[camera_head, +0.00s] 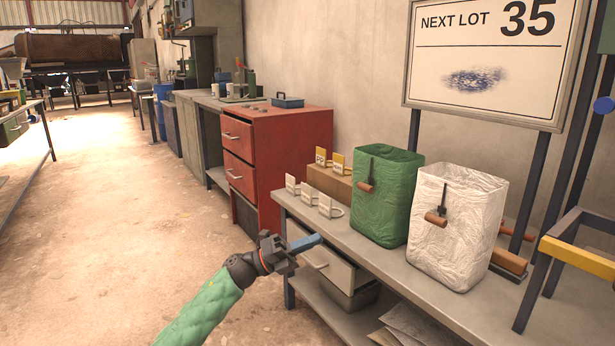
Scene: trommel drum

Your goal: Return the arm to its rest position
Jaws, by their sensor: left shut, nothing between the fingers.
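My left arm, in a green quilted sleeve, reaches up from the bottom of the head view. Its left gripper (308,242) is shut and empty, with a blue bar-like tip pointing right. My right arm and gripper are out of view.
A green bag (388,205) and a white bag (455,235) stand on the bench, beside several small tags (325,205). A red drawer cabinet (285,150) stands behind. A yellow-topped rail (580,257) is at right. The floor (110,230) at left is clear.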

